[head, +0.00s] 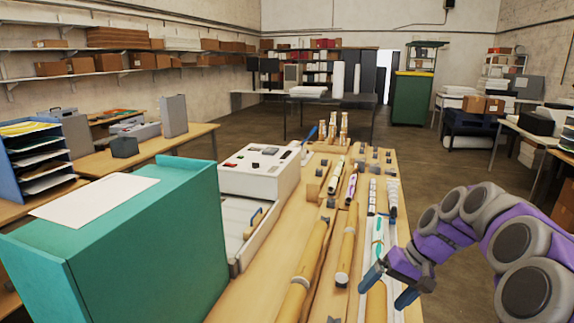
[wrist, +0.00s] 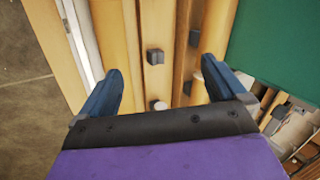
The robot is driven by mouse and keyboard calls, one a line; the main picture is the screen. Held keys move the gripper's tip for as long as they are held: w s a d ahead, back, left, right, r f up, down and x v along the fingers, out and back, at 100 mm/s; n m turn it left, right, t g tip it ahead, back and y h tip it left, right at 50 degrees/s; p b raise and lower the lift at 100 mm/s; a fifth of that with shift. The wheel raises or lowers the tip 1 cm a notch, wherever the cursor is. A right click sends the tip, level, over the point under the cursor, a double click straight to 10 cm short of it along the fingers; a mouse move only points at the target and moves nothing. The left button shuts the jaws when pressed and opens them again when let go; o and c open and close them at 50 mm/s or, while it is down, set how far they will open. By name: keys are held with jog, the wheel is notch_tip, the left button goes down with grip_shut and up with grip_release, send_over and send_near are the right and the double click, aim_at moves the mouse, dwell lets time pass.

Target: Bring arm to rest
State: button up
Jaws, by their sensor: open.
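My purple arm reaches in from the right in the head view. My gripper (head: 388,285) is over the right edge of the wooden bench (head: 258,282), with its blue fingers spread. In the wrist view my gripper (wrist: 160,92) is open, and nothing sits between its fingers. Below it are yellow-brown rolls (wrist: 162,30) and a small dark block (wrist: 155,56). I cannot tell the exact height of the fingers above the rolls.
The white laminator (head: 258,170) stands on the bench beside a large teal box (head: 130,235). Rolls and tubes (head: 347,240) lie along the bench. A dark table (head: 335,98) and a green cabinet (head: 411,98) stand farther back. Open floor (head: 440,165) lies right of the bench.

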jog(key=s+a+r+n+g+h, duration=0.2)
jog(key=s+a, duration=0.9)
jog(key=s, duration=0.4)
jog(key=s+d+f+h, duration=0.1)
jog(key=s+f, duration=0.2)
jog(key=s, duration=0.6)
jog(key=s+d+f+h, duration=0.1)
jog(key=s+f+h, duration=0.1)
jog(key=s, duration=0.8)
jog(key=shift+s+f+m+h, duration=0.2)
jog(key=shift+f+m+h, duration=0.15)
jog(key=shift+f, duration=0.25)
